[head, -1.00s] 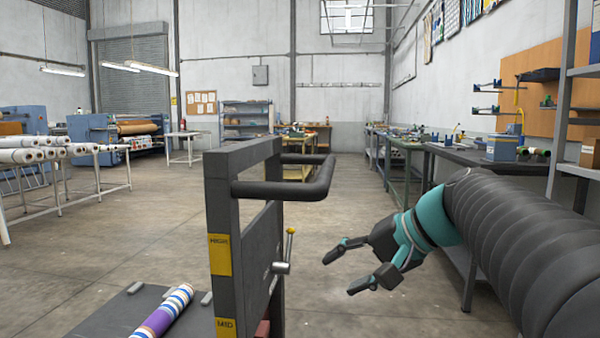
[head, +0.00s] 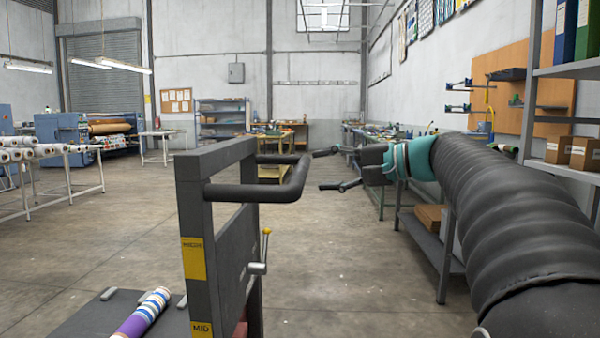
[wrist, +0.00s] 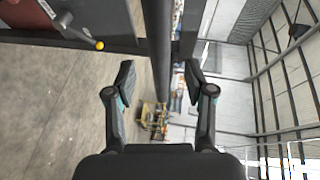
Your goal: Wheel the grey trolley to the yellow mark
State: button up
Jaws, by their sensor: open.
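The grey trolley (head: 196,245) stands close in front of me in the head view, its upright frame carrying a dark push bar (head: 285,190) that juts to the right. A lever with a yellow knob (head: 266,233) is on the frame. A rolled, striped bundle (head: 142,313) lies on its deck. My gripper (head: 322,170) is open and empty of any hold, level with the bar at its right end. In the wrist view the bar (wrist: 158,50) runs lengthwise ahead, between the lines of the two spread fingers. I see no yellow mark on the floor.
Racks of rolls (head: 60,152) and a blue press (head: 95,132) stand at the left. Workbenches (head: 425,235) and shelving (head: 565,110) line the right side. A table with yellow parts (head: 272,172) is at the back. The middle floor is clear.

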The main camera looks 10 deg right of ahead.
jog(key=shift+x, duration=3.15)
grip_shut()
